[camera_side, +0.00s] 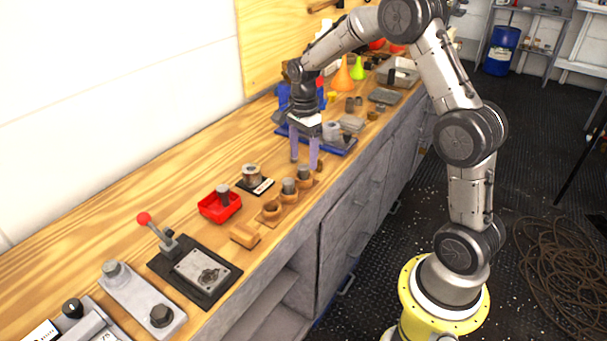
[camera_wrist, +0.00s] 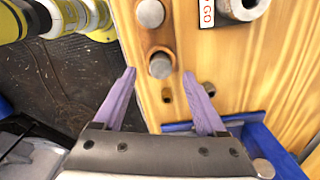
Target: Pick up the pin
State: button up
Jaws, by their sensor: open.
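Grey metal pins stand in a wooden holder (camera_side: 281,212) with round sockets along the bench's front edge. In the side view one pin (camera_side: 289,186) is in the middle socket and another pin (camera_side: 304,172) is at the far end. The near socket looks empty. My gripper (camera_side: 304,164) has purple fingers, is open and points down above the far end of the holder. In the wrist view my gripper (camera_wrist: 160,74) has one pin's round top (camera_wrist: 160,66) between and just beyond its fingertips. A second pin top (camera_wrist: 150,13) shows further up. Nothing is held.
A red tray (camera_side: 232,211) with a grey part, a metal ring on a GO plate (camera_side: 252,173) and a wooden block (camera_side: 245,235) lie nearby. A blue tray (camera_side: 346,150) stands behind the gripper. A red-knobbed lever fixture (camera_side: 185,262) is nearer the camera.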

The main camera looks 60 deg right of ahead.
aim_at(303, 175)
jog(key=shift+f, duration=1.45)
jog(key=shift+c, duration=0.3)
grip_shut()
